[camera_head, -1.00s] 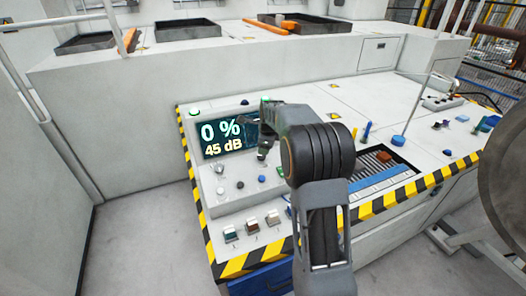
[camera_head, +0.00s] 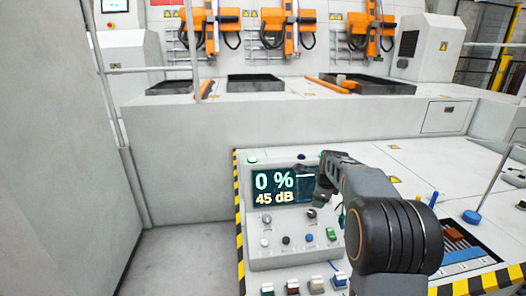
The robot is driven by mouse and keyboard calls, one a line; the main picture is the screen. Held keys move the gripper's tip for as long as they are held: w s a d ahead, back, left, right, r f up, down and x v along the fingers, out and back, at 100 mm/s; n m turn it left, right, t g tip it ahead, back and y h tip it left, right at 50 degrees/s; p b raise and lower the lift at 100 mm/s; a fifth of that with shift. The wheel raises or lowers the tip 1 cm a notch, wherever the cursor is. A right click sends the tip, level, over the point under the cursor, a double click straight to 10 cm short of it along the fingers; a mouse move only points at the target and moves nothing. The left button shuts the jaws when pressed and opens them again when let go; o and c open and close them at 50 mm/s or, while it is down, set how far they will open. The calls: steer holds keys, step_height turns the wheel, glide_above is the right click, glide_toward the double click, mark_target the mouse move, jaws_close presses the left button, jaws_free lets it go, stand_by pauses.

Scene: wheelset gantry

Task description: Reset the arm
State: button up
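My arm reaches up from the lower right of the head view, over the sloping console. Its end, my gripper (camera_head: 322,192), hangs over the right part of the control box, in front of the display's right edge. The fingers are small and dark, and I cannot tell whether they are open or shut. No held object shows. The display (camera_head: 275,185) reads 0 % and 45 dB. Below it are several knobs and buttons on the control box (camera_head: 262,258), with a green one (camera_head: 331,233) near the gripper.
Yellow-black striped edging (camera_head: 239,215) borders the console. Coloured switches (camera_head: 292,287) line its front. A blue-based lever (camera_head: 472,216) and a brown block (camera_head: 455,234) are at right. Dark trays (camera_head: 255,85) and orange machines (camera_head: 290,28) stand behind. Bare floor (camera_head: 180,255) lies left of the console.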

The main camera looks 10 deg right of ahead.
steer(key=s+a+n, duration=0.4)
steer(key=s+n, duration=0.4)
steer(key=s, duration=0.1)
steer(key=s+a+n, duration=0.4)
steer(key=s+n, duration=0.4)
steer(key=s, duration=0.2)
steer(key=s+a+n+g, duration=0.1)
steer(key=s+a+n, duration=0.4)
steer(key=s+n, duration=0.3)
steer(key=shift+s+f+y, duration=0.3)
steer(key=shift+s+f, duration=0.1)
steer(key=shift+s, duration=0.65)
